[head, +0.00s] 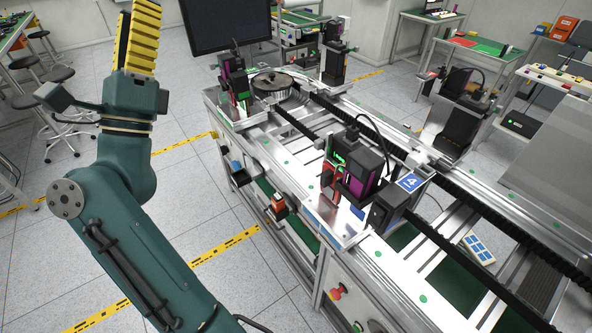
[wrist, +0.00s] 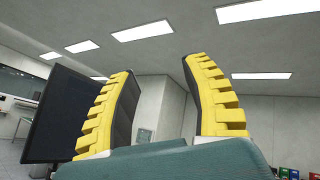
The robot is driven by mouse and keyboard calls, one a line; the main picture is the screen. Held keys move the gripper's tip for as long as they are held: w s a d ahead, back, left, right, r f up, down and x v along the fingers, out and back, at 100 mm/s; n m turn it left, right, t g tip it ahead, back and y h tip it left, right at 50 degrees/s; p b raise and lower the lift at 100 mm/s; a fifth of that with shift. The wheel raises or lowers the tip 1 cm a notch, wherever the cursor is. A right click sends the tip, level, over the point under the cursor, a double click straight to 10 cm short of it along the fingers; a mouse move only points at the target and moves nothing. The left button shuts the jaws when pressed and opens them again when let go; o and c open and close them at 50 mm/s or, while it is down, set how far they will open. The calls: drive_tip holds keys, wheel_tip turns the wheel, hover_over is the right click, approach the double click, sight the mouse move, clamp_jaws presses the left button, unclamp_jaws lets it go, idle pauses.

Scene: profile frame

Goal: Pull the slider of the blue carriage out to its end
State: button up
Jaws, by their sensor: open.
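A small blue carriage (head: 237,167) sits on the near side of the profile frame (head: 262,160), toward its left end. An orange carriage (head: 278,203) is to its right on the same side. At this size I cannot make out the blue carriage's slider or its position. My gripper (head: 138,38) is raised at the upper left of the head view, well apart from the blue carriage. In the wrist view its two yellow ridged fingers (wrist: 157,75) stand apart with nothing between them. The wrist view shows no carriage.
A dark monitor (head: 222,25) stands behind the frame's left end. Black and purple devices (head: 354,168) stand on the frame. A red button (head: 337,293) is on its near side. Open floor (head: 200,220) lies between my arm and the frame. Stools (head: 60,110) are at the left.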

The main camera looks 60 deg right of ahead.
drive_tip(key=s+d+f+m+g+y+b, duration=0.15)
drive_tip(key=d+f+m+g+b, duration=0.35)
drive_tip(key=f, duration=0.5)
drive_tip(key=s+d+f+m+g+y+b, duration=0.15)
drive_tip(key=d+f+m+g, duration=0.35)
drive_tip(key=f, duration=0.5)
drive_tip(key=m+g+y+b, duration=0.3)
drive_tip(key=m+g+y, duration=0.2)
drive_tip(key=g+y, duration=0.2)
approach(316, 144)
drive_tip(key=x, duration=1)
drive_tip(key=shift+b, duration=0.35)
clamp_jaws()
